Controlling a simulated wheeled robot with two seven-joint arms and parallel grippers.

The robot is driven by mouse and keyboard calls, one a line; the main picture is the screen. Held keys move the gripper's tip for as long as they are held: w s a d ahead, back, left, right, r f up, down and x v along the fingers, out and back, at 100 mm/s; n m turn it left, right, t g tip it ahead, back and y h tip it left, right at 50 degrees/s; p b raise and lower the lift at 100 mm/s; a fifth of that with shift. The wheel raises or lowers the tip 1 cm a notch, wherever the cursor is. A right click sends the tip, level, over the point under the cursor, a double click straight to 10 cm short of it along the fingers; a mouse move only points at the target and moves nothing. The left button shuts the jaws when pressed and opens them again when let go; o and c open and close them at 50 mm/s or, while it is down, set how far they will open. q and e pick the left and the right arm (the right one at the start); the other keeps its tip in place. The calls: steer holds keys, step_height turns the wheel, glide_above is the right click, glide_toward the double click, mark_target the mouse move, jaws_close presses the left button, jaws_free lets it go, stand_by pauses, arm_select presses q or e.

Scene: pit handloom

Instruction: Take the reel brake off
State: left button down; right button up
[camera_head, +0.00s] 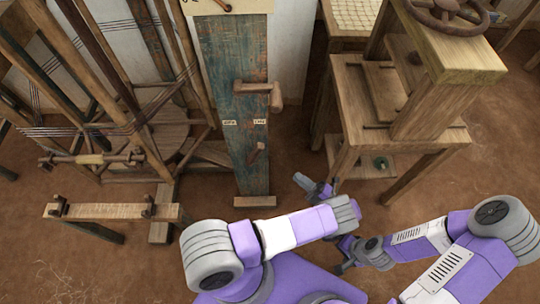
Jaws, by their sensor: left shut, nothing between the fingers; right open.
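A tall post with worn blue-green paint (222,80) stands upright at centre. A wooden crank-like handle (252,88) sticks out of its face, its end turned down at the right. Lower down, a short wooden lever (256,152) sits right of the post's middle, below the right one of two small pale labels (260,121); their lettering is too small to read surely. My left gripper (301,180) is shut and empty, to the right of the post's foot and apart from the lever. My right gripper (342,267) is open, lower right, partly hidden by my arms.
A wooden stand with shelves (438,95) and a dark handwheel (447,12) is at right. Loom poles with threads and a low wooden bench (110,211) are at left. The brown earth floor is clear at lower left and far right.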

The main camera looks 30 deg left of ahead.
arm_select(q)
steer(key=shift+a, duration=0.1)
steer(key=p, duration=0.2)
glide_toward(254, 155)
steer(key=w+a+r, duration=0.1)
steer(key=a+r, duration=0.2)
steer(key=r, duration=0.2)
steer(key=shift+w+a, duration=0.35)
arm_select(e)
steer(key=shift+r, duration=0.75)
arm_select(q)
steer(key=shift+a+r, duration=0.1)
steer(key=shift+r, duration=0.2)
arm_select(e)
steer(key=shift+r, duration=0.15)
